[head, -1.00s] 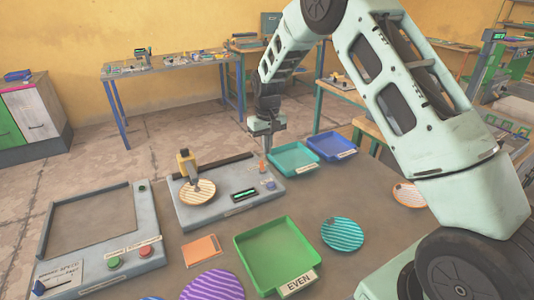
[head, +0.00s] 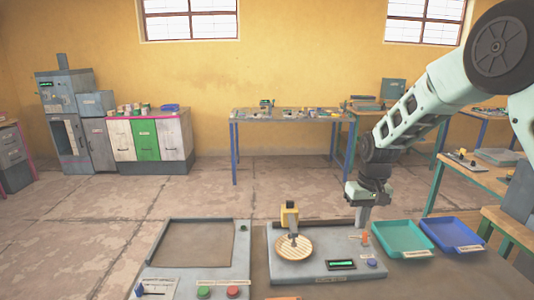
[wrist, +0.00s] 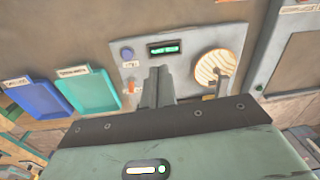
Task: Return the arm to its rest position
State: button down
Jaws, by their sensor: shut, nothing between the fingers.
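My gripper (head: 362,222) is shut and empty. In the head view it hangs, fingers down, by the back right part of the grey plate press (head: 312,270), near a small orange part (head: 365,239); I cannot tell its exact height. In the wrist view the closed fingers (wrist: 158,84) show in front of the press panel (wrist: 178,52).
A teal tray (head: 402,240) and a blue tray (head: 451,235) stand right of the press. A grey framed panel with green and red buttons (head: 200,258) is at its left. Workbenches (head: 290,115) and cabinets (head: 150,138) line the back wall.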

jog(key=s+a+r+n, duration=0.2)
jog(key=s+a+r, duration=0.2)
jog(key=s+a, duration=0.45)
jog(key=s+a+r+n, duration=0.2)
jog(key=s+a+r, duration=0.3)
jog(key=s, duration=0.6)
jog(key=s+n, duration=0.2)
jog(key=s, duration=1.4)
jog(key=shift+s+a+f+n, duration=0.15)
jog(key=shift+s+f+n, duration=0.2)
jog(key=shift+f+n, duration=0.1)
